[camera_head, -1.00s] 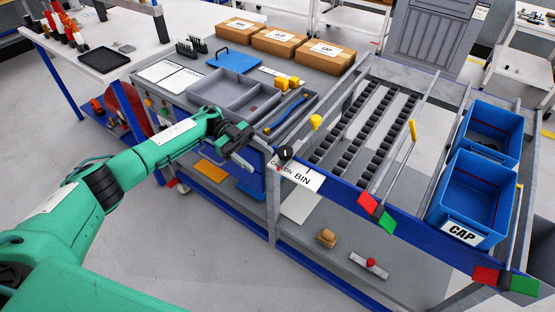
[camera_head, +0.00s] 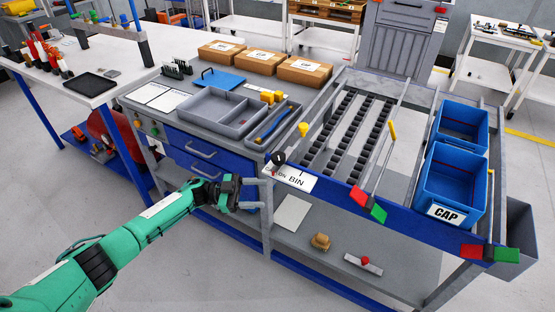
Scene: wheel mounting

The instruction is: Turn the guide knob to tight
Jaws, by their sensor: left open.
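A round black knob (camera_head: 279,158) with a small pale mark sits at the front left corner of the roller rack, above the left end of the white BIN label (camera_head: 289,177). I take it for the guide knob; whether it is tight or loose cannot be told. My left gripper (camera_head: 267,193) is open and empty, with its two grey fingers pointing right. In the picture it is below and slightly left of the knob, in front of the bench, apart from it. My right gripper is not in view.
The roller rack has a blue front rail (camera_head: 335,198), a yellow-topped lever (camera_head: 303,130) and red and green tabs (camera_head: 367,205). Blue bins (camera_head: 452,184) stand at its right. A grey divided tray (camera_head: 222,110) is on the bench. Floor in front is clear.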

